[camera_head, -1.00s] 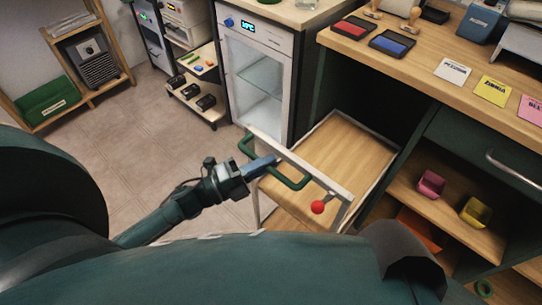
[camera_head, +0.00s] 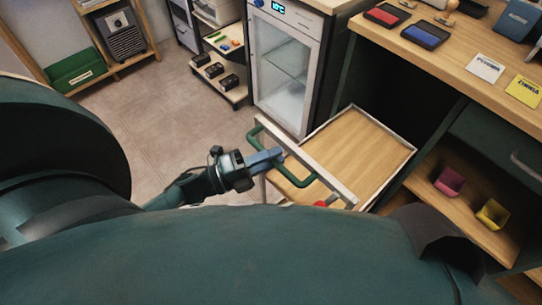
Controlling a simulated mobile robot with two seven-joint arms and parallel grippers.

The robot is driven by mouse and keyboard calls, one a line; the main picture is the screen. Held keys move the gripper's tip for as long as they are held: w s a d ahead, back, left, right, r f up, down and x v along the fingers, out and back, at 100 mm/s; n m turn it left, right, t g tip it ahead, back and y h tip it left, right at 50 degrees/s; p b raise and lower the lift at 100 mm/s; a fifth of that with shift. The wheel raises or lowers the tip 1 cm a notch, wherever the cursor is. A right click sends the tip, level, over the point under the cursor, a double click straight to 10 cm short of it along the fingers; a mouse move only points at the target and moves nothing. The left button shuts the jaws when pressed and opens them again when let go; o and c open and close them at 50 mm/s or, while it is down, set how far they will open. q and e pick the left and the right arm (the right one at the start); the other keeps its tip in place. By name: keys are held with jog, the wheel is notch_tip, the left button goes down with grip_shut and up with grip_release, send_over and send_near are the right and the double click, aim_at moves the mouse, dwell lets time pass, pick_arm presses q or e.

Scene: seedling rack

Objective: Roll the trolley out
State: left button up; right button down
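The trolley (camera_head: 368,150) has a wooden top with a pale raised rim. It stands partly out of the dark bay under the desk, in the middle of the head view. A green bar handle (camera_head: 294,181) is on its near side. A red knob (camera_head: 320,204) sits by the near corner, partly hidden by my body. My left gripper (camera_head: 268,158) reaches in from the left, its blue fingers closed on the handle's bar. The trolley's lower part is mostly hidden. My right gripper is not in view.
A glass-door fridge (camera_head: 284,62) stands close on the trolley's left. The desk (camera_head: 440,58) and its open shelves with a pink bin (camera_head: 449,182) and a yellow bin (camera_head: 491,214) are on the right. The tiled floor (camera_head: 165,120) at left is clear.

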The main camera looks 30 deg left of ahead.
pick_arm(q)
jog(key=shift+o, duration=0.6)
jog(key=b+v, duration=0.1)
jog(key=v, duration=1.2)
jog(key=shift+b, duration=0.3)
